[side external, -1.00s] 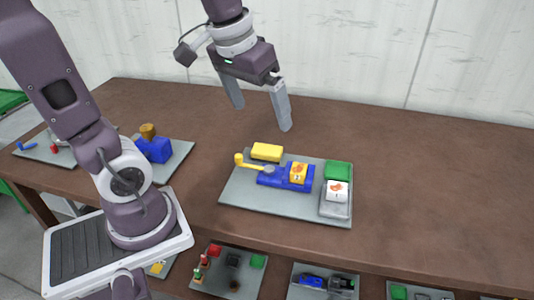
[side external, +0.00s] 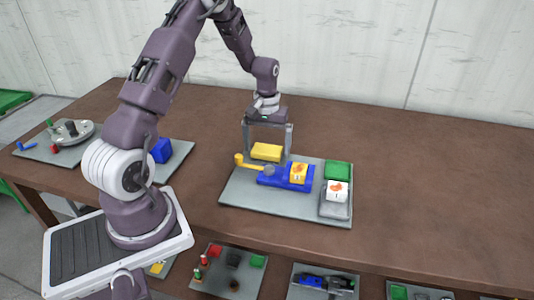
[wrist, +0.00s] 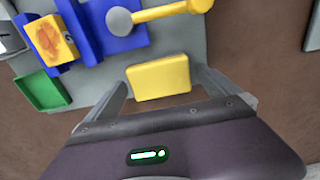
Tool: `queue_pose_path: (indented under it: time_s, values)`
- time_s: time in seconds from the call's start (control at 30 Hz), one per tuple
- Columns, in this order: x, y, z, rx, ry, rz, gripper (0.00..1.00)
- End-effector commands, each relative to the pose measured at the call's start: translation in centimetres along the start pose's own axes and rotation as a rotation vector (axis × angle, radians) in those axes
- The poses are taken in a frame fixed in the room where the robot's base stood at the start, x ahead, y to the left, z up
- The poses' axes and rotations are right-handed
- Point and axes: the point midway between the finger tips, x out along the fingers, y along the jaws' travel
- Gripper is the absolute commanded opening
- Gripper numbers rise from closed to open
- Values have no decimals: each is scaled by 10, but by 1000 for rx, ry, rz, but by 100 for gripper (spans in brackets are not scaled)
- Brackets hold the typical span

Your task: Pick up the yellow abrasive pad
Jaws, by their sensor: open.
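The yellow abrasive pad (side external: 267,152) is a flat yellow block at the back edge of a grey board (side external: 237,197). My gripper (side external: 266,157) is open above it, its two fingers to the left and right of the pad in the side view. In the wrist view the pad (wrist: 160,78) lies between the two open fingers (wrist: 162,85). The fingers do not appear closed on it. I cannot tell exactly how far the fingertips are above the board.
On the same board stand a blue screw jack (side external: 271,180) with a yellow crank handle (side external: 240,160), a yellow numbered block (side external: 299,173), a green tray (side external: 338,169) and a white block (side external: 337,190). Another board with a blue block (side external: 161,150) lies left. The table's right side is clear.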

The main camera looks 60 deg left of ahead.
Motion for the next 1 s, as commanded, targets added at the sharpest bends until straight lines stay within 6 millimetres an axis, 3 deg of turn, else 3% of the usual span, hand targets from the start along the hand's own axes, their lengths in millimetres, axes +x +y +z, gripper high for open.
queue_pose_path:
  time_s: [0.17, 0.4, 0.47, 0.73, 1.0]
  values:
    - [0, 0, 0, 1, 0, 0, 98]
    - [0, 0, 0, 1, 0, 0, 51]
    - [0, 0, 0, 1, 0, 0, 42]
    - [-11, 0, 0, 1, 2, 0, 42]
    - [-78, 1, 0, 2, 4, 0, 42]
